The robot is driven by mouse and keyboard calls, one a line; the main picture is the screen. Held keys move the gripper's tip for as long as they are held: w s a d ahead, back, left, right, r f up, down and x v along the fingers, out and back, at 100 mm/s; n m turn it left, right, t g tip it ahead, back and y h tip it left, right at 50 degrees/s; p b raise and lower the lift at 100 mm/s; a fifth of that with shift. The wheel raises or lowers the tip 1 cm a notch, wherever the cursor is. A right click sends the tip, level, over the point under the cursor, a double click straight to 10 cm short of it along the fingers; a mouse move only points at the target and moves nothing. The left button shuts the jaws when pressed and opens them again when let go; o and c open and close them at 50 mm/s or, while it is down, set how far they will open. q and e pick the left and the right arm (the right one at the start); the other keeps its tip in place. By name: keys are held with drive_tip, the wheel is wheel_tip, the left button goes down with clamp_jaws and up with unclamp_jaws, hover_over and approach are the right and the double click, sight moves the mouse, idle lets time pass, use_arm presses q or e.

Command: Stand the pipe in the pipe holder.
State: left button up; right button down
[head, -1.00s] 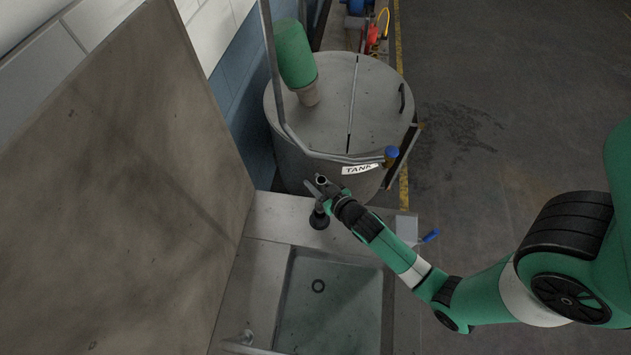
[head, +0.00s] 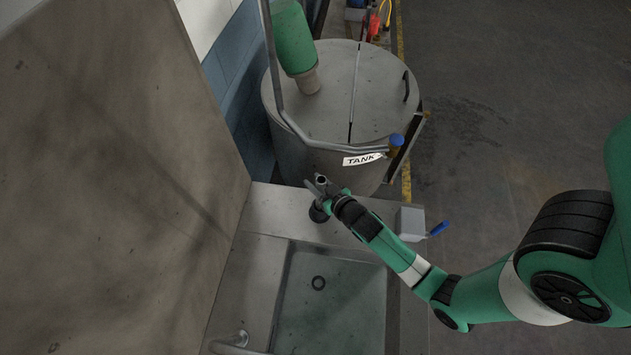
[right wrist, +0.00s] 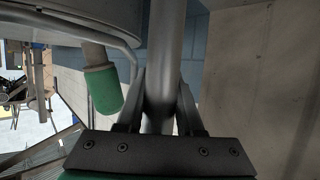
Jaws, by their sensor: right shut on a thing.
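A grey metal pipe shows end-on as a round open end (head: 321,181) in the head view, so it is seen nearly along its length. My right gripper (head: 320,186) is shut on it. In the right wrist view the pipe (right wrist: 166,55) runs between the two fingers (right wrist: 160,105) of this gripper. The dark round pipe holder (head: 317,214) stands on the counter behind the sink, just below the gripper in the picture and partly hidden by it. I cannot tell whether the pipe's lower end touches the holder. My left gripper is out of view.
The large steel tank (head: 333,100) stands behind the counter, with a bent rail along its front. A tall panel (head: 100,180) rises at the left. A blue-handled valve (head: 440,228) is at the right.

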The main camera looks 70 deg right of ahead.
idle(0.3)
wheel_tip(320, 180, down, 3)
drive_tip(key=shift+r+b, duration=0.2)
drive_tip(key=shift+b, duration=1.05)
drive_tip(key=shift+c, duration=2.3)
unclamp_jaws()
